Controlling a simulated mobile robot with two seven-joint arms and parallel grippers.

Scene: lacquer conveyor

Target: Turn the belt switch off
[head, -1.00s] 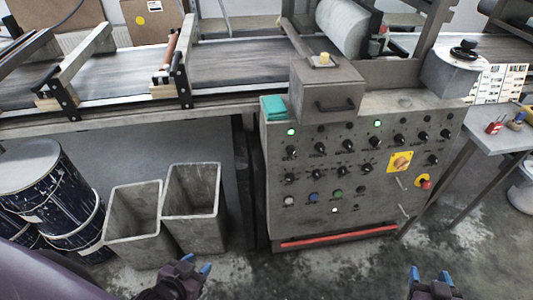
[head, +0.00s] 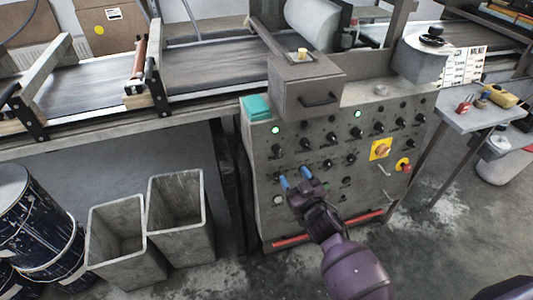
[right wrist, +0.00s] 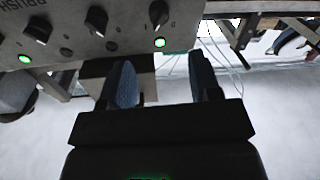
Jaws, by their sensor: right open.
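The grey control panel (head: 300,215) has rows of black rotary knobs, among them a top-left knob (head: 278,150). Which one is the belt switch cannot be read in the head view. Two green lamps glow, a left one (head: 276,130) and a right one (head: 357,114). My right gripper (head: 294,178) is open and empty, in front of the panel's lower left part in the head view. In the right wrist view its fingers (right wrist: 164,85) are apart with nothing between them. Several knobs (right wrist: 96,20) and two lit green lamps show beyond them. My left gripper is not in view.
A yellow plate with a red rotary switch (head: 380,148) and a red button (head: 403,165) are on the panel's right. A grey box with a handle (head: 305,85) sits on top. Two grey bins (head: 178,220) stand left. A side table (head: 470,115) stands right.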

